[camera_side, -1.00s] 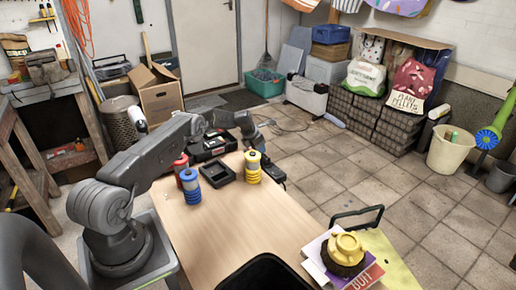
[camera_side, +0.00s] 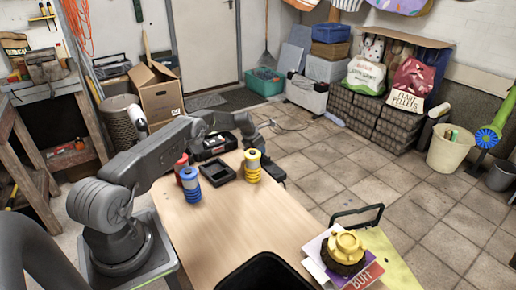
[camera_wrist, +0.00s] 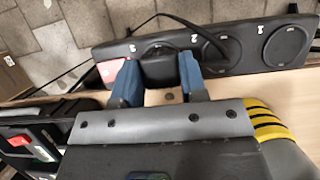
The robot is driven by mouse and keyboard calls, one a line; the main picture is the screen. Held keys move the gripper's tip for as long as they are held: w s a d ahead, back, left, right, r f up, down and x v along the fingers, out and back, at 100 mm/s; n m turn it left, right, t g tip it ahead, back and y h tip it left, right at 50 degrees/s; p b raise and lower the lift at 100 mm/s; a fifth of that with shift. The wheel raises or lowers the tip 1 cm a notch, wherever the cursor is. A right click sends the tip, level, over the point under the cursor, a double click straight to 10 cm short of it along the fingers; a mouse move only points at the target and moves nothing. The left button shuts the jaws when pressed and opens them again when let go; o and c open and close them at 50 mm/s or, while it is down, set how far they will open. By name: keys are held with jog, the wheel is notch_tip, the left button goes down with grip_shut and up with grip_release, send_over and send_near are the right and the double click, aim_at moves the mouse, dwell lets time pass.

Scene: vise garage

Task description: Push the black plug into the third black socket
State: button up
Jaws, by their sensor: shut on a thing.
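In the wrist view, a long black socket strip (camera_wrist: 252,46) lies across the upper part of the picture, with several round sockets and small white number marks that are too small to read surely. My gripper (camera_wrist: 158,76) has its two blue fingers over the left part of the strip. It is shut on the black plug (camera_wrist: 158,68), which looks dark against the dark strip. How deep the plug sits, and in which socket, I cannot tell. In the side view, the strip (camera_side: 272,171) shows only in part beside the table's far edge, behind the yellow-striped cylinder.
A thin black cord (camera_wrist: 178,18) loops over the strip. Yellow (camera_side: 252,166), blue (camera_side: 190,186) and red (camera_side: 180,170) cylinders and a black tray (camera_side: 217,173) stand near my arm. The table's middle (camera_side: 240,220) is clear.

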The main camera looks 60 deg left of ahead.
jog(key=o, duration=1)
jog(key=shift+c, duration=0.2)
jog(key=v, duration=1.3)
jog(key=shift+r, duration=0.35)
jog(key=shift+s, duration=0.1)
